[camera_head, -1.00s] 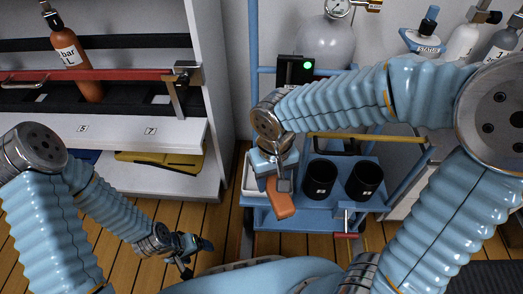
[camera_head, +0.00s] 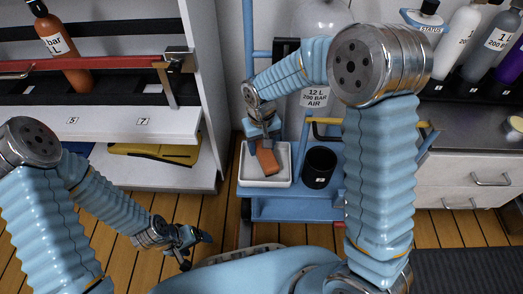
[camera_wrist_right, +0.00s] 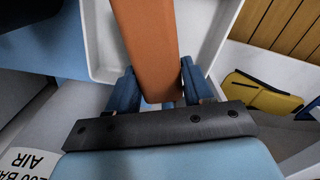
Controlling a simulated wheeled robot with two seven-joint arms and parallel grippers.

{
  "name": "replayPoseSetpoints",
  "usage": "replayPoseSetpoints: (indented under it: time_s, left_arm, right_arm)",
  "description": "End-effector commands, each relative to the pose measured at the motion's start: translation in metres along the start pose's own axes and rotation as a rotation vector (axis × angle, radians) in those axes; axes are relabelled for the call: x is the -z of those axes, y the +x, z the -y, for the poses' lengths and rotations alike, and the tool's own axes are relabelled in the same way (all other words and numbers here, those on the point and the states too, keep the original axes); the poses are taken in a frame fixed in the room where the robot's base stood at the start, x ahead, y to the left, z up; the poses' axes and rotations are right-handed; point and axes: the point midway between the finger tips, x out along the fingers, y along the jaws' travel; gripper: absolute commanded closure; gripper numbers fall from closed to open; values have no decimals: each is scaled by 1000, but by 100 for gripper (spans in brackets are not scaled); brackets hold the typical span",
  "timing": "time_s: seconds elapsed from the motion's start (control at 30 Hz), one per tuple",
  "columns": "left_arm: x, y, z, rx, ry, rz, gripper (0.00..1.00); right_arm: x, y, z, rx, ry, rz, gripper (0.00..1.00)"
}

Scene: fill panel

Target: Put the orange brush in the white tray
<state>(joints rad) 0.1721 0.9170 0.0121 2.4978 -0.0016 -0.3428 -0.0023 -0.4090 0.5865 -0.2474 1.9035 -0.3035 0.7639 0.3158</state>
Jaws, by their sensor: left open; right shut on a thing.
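The orange brush (camera_head: 267,160) is held by my right gripper (camera_head: 264,140), over the white tray (camera_head: 266,183) on the blue cart. In the right wrist view the brush (camera_wrist_right: 147,40) lies between the two blue fingers of the right gripper (camera_wrist_right: 160,88), with the white tray (camera_wrist_right: 104,74) behind it. I cannot tell whether the brush touches the tray floor. My left gripper (camera_head: 192,245) is open and empty, low over the wooden floor at the left, apart from the tray.
A black cup (camera_head: 319,167) stands on the cart right of the tray. A yellow handle (camera_head: 330,121) and a large gas cylinder rise behind it. A white shelf (camera_head: 150,125) with an orange bottle (camera_head: 62,48) stands left; drawers (camera_head: 465,178) stand right.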

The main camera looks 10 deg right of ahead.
Motion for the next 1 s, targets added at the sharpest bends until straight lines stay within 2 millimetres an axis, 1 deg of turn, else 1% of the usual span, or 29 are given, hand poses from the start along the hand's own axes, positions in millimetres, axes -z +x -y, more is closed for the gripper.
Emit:
replayPoseSetpoints:
  time_s: [0.03, 0.13, 0.37, 0.5, 0.53, 0.67, 0.9, 1.0]
  left_arm:
    - [0, 4, 2, 0, 0, 0, 20]
    - [0, 6, 2, -1, 0, 0, 20]
    - [0, 5, 2, -1, 0, 0, 20]
    - [0, 8, 3, -1, 0, 0, 20]
    - [0, 7, 2, -1, 0, 0, 20]
    - [0, 7, 2, -1, 0, 0, 20]
    - [0, 7, 2, -1, 0, 0, 20]
    - [0, 3, 1, -1, 0, 0, 20]
  right_arm:
    - [-2, 13, 0, -1, -1, 5, 81]
    - [-1, 24, 0, -1, -1, 3, 81]
    - [-1, 24, 0, 0, -1, 1, 81]
    - [-1, 28, 0, -1, -1, 2, 81]
    - [-1, 27, 0, -1, -1, 2, 44]
    - [-1, 27, 0, -1, -1, 2, 25]
    - [-1, 27, 0, 0, -1, 2, 24]
    - [-1, 21, 0, 0, -1, 1, 24]
